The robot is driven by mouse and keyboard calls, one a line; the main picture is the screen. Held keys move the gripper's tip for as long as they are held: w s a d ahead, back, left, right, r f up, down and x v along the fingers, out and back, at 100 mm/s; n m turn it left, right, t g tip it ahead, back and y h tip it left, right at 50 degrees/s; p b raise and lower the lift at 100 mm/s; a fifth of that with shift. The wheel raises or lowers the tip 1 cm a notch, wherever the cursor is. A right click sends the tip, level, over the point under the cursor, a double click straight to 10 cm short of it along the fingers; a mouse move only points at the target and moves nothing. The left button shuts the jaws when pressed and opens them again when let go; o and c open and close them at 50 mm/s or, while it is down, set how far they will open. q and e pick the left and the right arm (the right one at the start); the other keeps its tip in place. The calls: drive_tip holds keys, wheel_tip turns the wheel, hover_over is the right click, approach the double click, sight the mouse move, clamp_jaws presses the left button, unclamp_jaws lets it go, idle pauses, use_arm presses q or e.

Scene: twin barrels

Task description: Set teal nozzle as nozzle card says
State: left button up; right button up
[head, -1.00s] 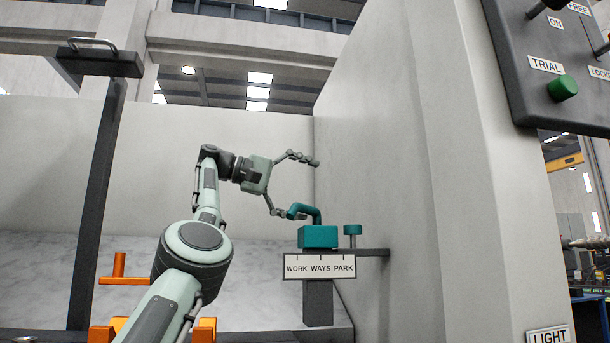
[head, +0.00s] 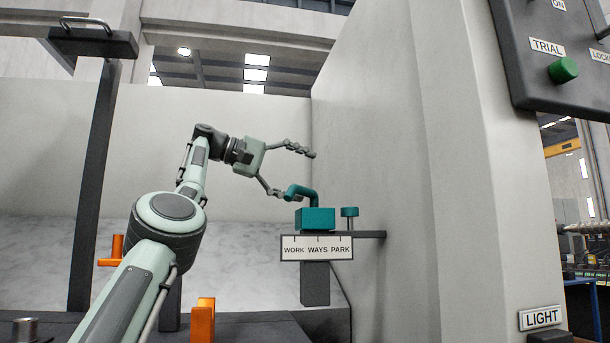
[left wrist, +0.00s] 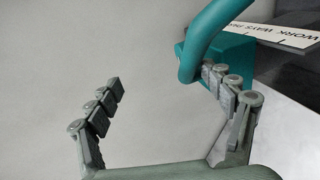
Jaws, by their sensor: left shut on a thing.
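The teal nozzle (head: 303,192) is a bent pipe on a teal block (head: 315,219), its free end pointing left in the head view. A white plate below (head: 317,248) reads WORK, WAYS, PARK with tick marks; I cannot tell which mark the nozzle stands at. The upper finger stands well apart from the pipe. In the left wrist view the pipe (left wrist: 205,45) crosses the right-hand finger. My right gripper is not in view.
A small teal knob (head: 349,212) stands right of the block on a dark shelf. A pale wall (head: 375,150) rises close on the right. A control panel (head: 575,85) with a green button (head: 563,70) and a LIGHT label (head: 541,318) are farther right. Orange parts (head: 203,320) stand low left.

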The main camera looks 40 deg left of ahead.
use_arm(q)
drive_tip(key=shift+t, duration=0.3)
drive_tip(key=s+r, duration=0.1)
drive_tip(key=s, duration=0.1)
drive_tip(key=s+r, duration=0.2)
drive_tip(key=shift+s+a+r, duration=0.15)
drive_tip(key=shift+a, duration=0.05)
drive_tip(key=c, duration=0.7)
drive_tip(key=shift+f+v, duration=0.2)
drive_tip(key=shift+v, duration=0.9)
drive_tip(key=shift+f+v, duration=0.2)
drive_tip(key=shift+v, duration=0.9)
